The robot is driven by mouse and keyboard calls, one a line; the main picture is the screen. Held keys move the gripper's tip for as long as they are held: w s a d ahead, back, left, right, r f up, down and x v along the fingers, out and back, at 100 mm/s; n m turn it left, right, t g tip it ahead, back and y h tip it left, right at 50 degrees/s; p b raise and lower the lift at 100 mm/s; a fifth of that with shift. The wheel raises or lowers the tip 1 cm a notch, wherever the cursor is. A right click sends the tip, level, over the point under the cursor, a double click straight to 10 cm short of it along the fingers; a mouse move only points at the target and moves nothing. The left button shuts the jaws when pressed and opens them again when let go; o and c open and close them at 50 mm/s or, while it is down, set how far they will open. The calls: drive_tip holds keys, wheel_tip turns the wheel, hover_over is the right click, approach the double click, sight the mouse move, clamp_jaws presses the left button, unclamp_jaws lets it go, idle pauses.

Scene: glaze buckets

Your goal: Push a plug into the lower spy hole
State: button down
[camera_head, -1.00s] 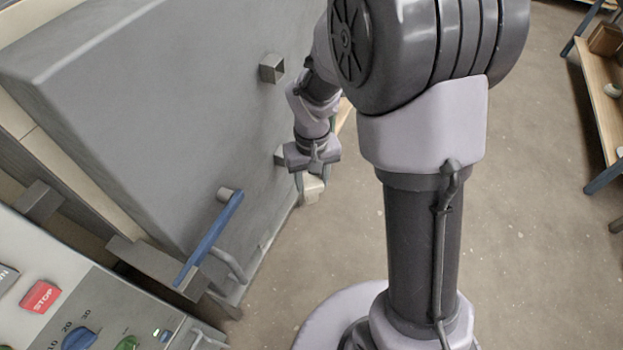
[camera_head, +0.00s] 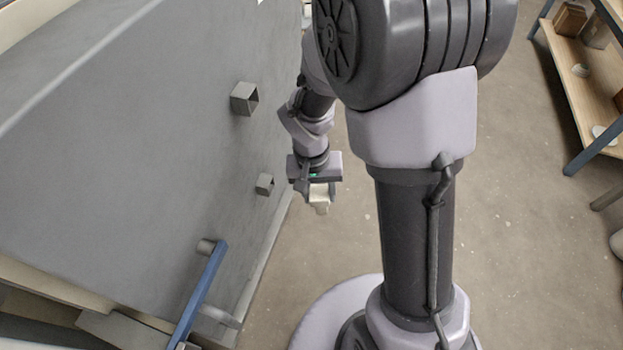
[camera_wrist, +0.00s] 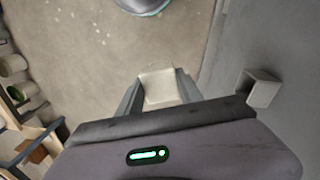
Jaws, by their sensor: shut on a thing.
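My gripper (camera_head: 318,192) is shut on a pale cream plug (camera_head: 321,207), whose end juts out past the fingers. In the wrist view the plug (camera_wrist: 160,86) sits between the two grey fingers of my gripper (camera_wrist: 159,92). The lower spy hole (camera_head: 265,184) is a small square grey tube standing out from the kiln's grey wall, left of my gripper and apart from it. In the wrist view the lower spy hole (camera_wrist: 262,87) appears to be the square tube on the wall at right. The upper spy hole (camera_head: 245,98) is a similar, larger-looking tube.
The kiln's grey wall (camera_head: 130,130) fills the left side, with a blue handle bar (camera_head: 200,295) near its bottom. A wooden shelf (camera_head: 575,70) with blue legs stands at the far right. Concrete floor (camera_head: 530,250) lies open between.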

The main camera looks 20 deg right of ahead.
drive_tip(key=s+a+f+m+g+y+b, duration=0.1)
drive_tip(key=s+f+m+g, duration=0.1)
drive_tip(key=s+m+g, duration=0.45)
drive_tip(key=s+f+m+g+y+b, duration=0.1)
drive_tip(key=s+f+m, duration=0.15)
drive_tip(key=m, duration=0.65)
drive_tip(key=w+d+r+m+t+y+b, duration=0.1)
drive_tip(key=w+d+m+t+y, duration=0.15)
drive_tip(key=m+t+y, duration=0.75)
drive_tip(key=w+d+r+m+t+y+b, duration=0.2)
drive_tip(key=w+m+t+y, duration=0.15)
drive_tip(key=m+t, duration=0.8)
drive_tip(key=w+a+g, duration=0.1)
drive_tip(key=w+a+m+g+b, duration=0.1)
drive_tip(key=a, duration=0.1)
drive_tip(key=w+a+m+g, duration=0.1)
drive_tip(key=a, duration=0.1)
drive_tip(key=shift+w+f, duration=0.15)
drive_tip(key=shift+w, duration=0.2)
drive_tip(key=shift+w+a+p, duration=0.2)
drive_tip(key=shift+p, duration=0.1)
